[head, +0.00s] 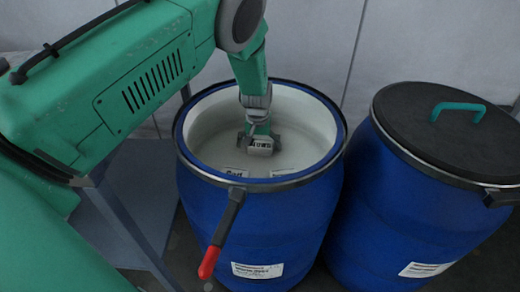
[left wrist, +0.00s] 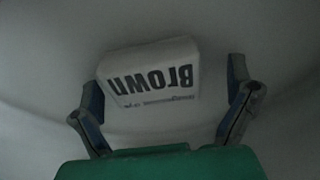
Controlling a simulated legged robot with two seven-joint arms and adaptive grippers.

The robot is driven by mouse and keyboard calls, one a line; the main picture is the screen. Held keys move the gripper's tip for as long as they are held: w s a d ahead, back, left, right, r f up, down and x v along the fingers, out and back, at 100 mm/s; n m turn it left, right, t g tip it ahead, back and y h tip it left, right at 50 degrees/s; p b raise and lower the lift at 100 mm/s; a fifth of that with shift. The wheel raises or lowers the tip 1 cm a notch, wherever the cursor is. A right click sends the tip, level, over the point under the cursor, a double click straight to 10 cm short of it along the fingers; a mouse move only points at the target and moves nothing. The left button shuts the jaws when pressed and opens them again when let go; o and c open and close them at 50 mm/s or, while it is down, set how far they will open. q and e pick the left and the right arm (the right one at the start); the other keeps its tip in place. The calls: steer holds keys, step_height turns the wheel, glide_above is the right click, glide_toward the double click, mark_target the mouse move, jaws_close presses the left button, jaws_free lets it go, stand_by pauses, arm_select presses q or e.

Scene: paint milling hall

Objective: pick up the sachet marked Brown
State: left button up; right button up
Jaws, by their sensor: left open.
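The white sachet marked Brown (left wrist: 150,72) lies between the two spread fingers of my left gripper (left wrist: 165,84) in the left wrist view, its dark lettering upside down. The fingers stand apart from it on both sides, with the left finger nearer. In the head view my left gripper (head: 261,134) reaches down into the open blue drum (head: 258,208), and the sachet (head: 260,149) shows just below it, partly hidden by the gripper. The gripper is open and holds nothing. My right gripper is out of view.
Two more white labelled pieces (head: 236,172) lie near the drum's front inner wall, partly cut off by the rim. A lever with a red grip (head: 209,262) hangs on the drum's front. A second blue drum (head: 395,205) with a black lid (head: 440,125) stands close at right.

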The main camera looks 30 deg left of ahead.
arm_select(q)
steer(key=shift+d+r, duration=0.2)
steer(key=c, duration=0.9)
steer(key=shift+d, duration=0.2)
steer(key=c, duration=0.4)
steer(key=shift+d+r, duration=0.1)
steer(key=shift+r, duration=0.05)
